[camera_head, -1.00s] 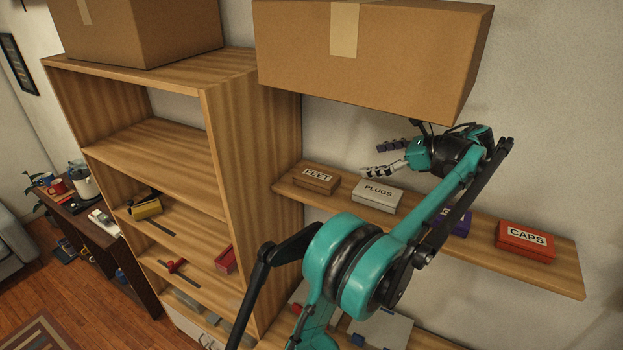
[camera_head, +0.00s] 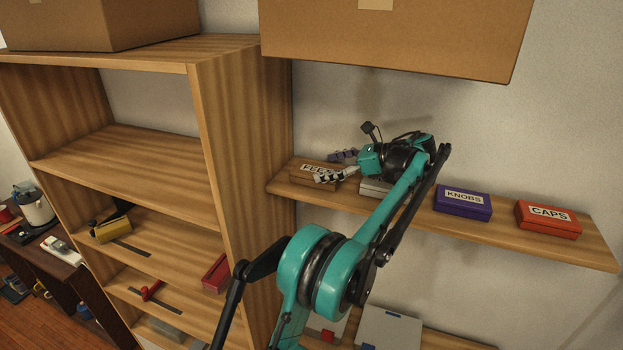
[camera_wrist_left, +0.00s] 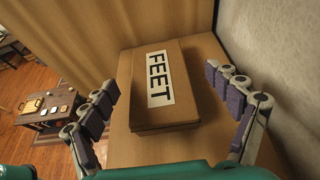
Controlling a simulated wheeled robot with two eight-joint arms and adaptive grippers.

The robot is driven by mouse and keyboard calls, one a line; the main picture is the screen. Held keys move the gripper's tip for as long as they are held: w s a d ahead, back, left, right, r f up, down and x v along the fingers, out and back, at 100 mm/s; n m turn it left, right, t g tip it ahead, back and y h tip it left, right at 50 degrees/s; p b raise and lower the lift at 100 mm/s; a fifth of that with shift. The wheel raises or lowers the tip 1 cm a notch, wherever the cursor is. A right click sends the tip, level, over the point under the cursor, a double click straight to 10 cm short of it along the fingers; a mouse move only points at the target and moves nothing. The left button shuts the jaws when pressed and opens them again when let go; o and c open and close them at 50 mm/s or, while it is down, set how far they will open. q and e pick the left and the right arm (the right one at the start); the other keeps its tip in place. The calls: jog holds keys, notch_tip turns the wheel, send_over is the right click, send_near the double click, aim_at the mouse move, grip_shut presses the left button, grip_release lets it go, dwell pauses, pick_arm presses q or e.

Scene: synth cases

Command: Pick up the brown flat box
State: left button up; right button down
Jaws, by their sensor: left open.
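The brown flat box (camera_head: 303,177) with a white FEET label lies on the wall shelf at its left end. It also shows in the left wrist view (camera_wrist_left: 182,112), lying flat between my finger pads. My left gripper (camera_head: 336,166) is open, with one finger on each side of the box. It also shows in the left wrist view (camera_wrist_left: 172,112), where gaps are visible between the pads and the box. In the head view the near finger covers part of the box and its label. My right gripper is not in view.
A grey box (camera_head: 373,188), mostly hidden behind my arm, a purple KNOBS box (camera_head: 462,205) and a red CAPS box (camera_head: 548,221) stand along the wall shelf (camera_head: 590,252). A tall wooden bookcase (camera_head: 240,150) borders the left. A large carton (camera_head: 400,40) hangs above in view.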

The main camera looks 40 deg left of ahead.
aim_at(312, 169)
pick_arm(q)
jog(key=p+x, duration=0.1)
jog(key=x, duration=0.4)
jog(key=shift+s+a, duration=0.25)
jog(key=shift+a, duration=0.1)
jog(key=shift+w+d, duration=0.1)
jog(key=shift+d, duration=0.1)
jog(key=shift+d+r, duration=0.1)
jog(key=c, duration=1.3)
